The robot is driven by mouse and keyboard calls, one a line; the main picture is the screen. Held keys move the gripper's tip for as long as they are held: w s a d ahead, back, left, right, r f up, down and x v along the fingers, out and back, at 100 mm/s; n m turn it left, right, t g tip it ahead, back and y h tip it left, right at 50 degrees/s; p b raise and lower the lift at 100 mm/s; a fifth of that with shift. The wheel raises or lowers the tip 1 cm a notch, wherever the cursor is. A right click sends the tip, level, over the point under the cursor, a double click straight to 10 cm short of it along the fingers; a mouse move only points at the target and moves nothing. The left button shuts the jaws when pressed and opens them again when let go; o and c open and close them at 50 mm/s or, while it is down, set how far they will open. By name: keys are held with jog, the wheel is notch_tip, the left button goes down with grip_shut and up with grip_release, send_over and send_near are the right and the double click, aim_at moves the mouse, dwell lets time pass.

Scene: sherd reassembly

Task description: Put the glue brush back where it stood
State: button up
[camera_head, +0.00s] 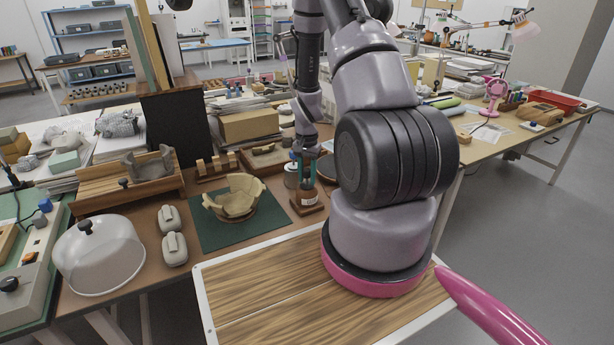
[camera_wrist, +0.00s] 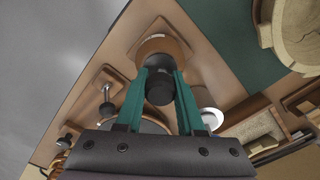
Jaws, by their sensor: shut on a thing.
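My gripper (camera_head: 305,172) points down at the back right of the near bench. In the wrist view its teal fingers (camera_wrist: 160,88) are shut on the dark round top of the glue brush (camera_wrist: 158,90). Below the brush is a brown wooden block (camera_wrist: 163,45), which also shows in the head view with a pale label (camera_head: 308,204). The brush looks upright over or in this block; the fingers hide its lower end, so I cannot tell whether it is seated. A partly assembled tan pot (camera_head: 236,198) stands on a green mat (camera_head: 207,237), left of the block.
Two pale rounded objects (camera_head: 171,220) (camera_head: 174,250) lie left of the mat, near a clear dome (camera_head: 98,262). A wooden tray (camera_head: 115,190) holds a grey piece. In the wrist view, a white round item (camera_wrist: 211,118) and a round-topped metal tool (camera_wrist: 107,108) are close beside my fingers.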

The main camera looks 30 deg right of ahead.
jog(key=o, duration=1.1)
jog(key=shift+c, duration=0.2)
notch_tip(320, 180, up, 11)
jog(key=shift+f, duration=0.1)
